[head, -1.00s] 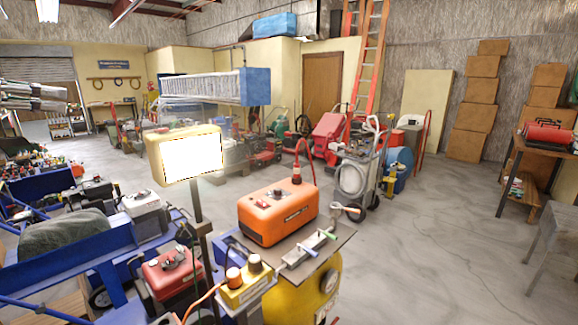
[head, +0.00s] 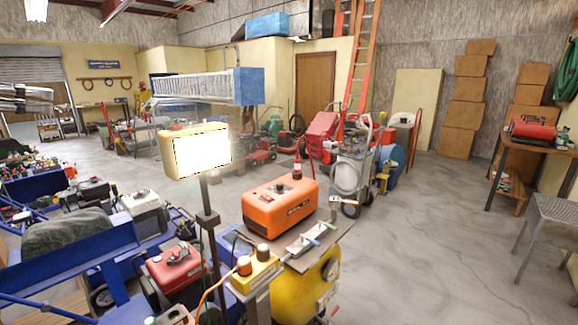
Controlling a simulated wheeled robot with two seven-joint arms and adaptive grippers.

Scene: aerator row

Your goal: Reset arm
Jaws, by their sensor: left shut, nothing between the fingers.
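My left gripper (head: 46,97) shows at the left edge of the head view. It is grey and metallic, raised in the air in front of the far shutter door, partly cut off by the picture edge. Its fingers look shut and hold nothing. No object touches it. My right gripper is not in view.
An orange machine (head: 280,203) and a yellow switch box (head: 254,272) stand close in front, beside a lit work lamp (head: 202,152) on a post. Blue-framed equipment (head: 70,262) fills the lower left. Stacked cartons (head: 466,115) stand at the back right. Floor (head: 420,235) is clear at right.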

